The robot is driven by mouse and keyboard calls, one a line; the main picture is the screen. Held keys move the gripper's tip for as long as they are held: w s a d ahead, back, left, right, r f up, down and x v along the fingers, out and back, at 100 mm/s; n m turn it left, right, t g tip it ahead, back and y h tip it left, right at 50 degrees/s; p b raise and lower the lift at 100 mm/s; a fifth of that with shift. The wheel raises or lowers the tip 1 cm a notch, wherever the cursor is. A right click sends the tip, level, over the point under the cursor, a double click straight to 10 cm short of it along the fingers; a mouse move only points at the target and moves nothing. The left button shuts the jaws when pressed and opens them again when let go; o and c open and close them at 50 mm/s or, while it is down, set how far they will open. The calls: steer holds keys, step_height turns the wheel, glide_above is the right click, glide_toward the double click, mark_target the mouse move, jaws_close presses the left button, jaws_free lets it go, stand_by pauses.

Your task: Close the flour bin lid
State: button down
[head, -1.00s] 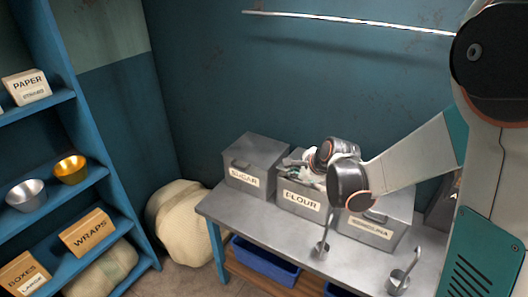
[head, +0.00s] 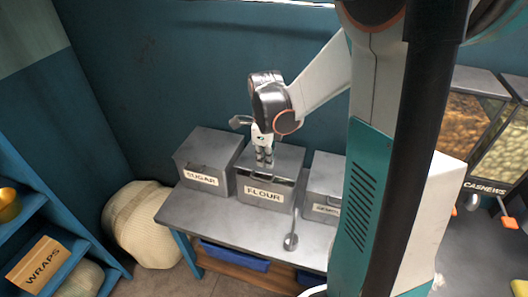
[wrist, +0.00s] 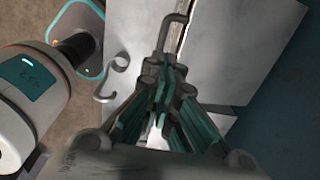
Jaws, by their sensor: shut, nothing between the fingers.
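The flour bin (head: 264,194) is a grey metal box with a FLOUR label, in the middle of the bench in the head view. Its lid (head: 288,157) lies down or nearly down on the box; a dark strip shows along the top front edge, and I cannot tell whether a gap remains. My gripper (head: 264,162) is shut and empty, pointing down at the front part of the lid. In the wrist view, the shut fingers (wrist: 166,68) are over grey metal, close to a bent handle (wrist: 171,32). Contact with the lid is unclear.
The sugar bin (head: 207,162) stands close on the left, and another labelled bin (head: 325,187) on the right. The bench (head: 225,222) has a bare front strip. Blue trays (head: 235,256) sit below. A sack (head: 143,222) stands left.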

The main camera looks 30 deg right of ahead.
mark_target(265, 180)
step_height(265, 180, down, 6)
steer(key=shift+f+b, duration=0.2)
steer(key=shift+b, duration=0.8)
steer(key=shift+f, duration=0.1)
steer(key=f+b, duration=0.2)
steer(key=f, duration=0.1)
steer(key=f+b, duration=0.1)
steer(key=shift+s+a+f, duration=0.2)
steer(key=shift+s+a, duration=0.15)
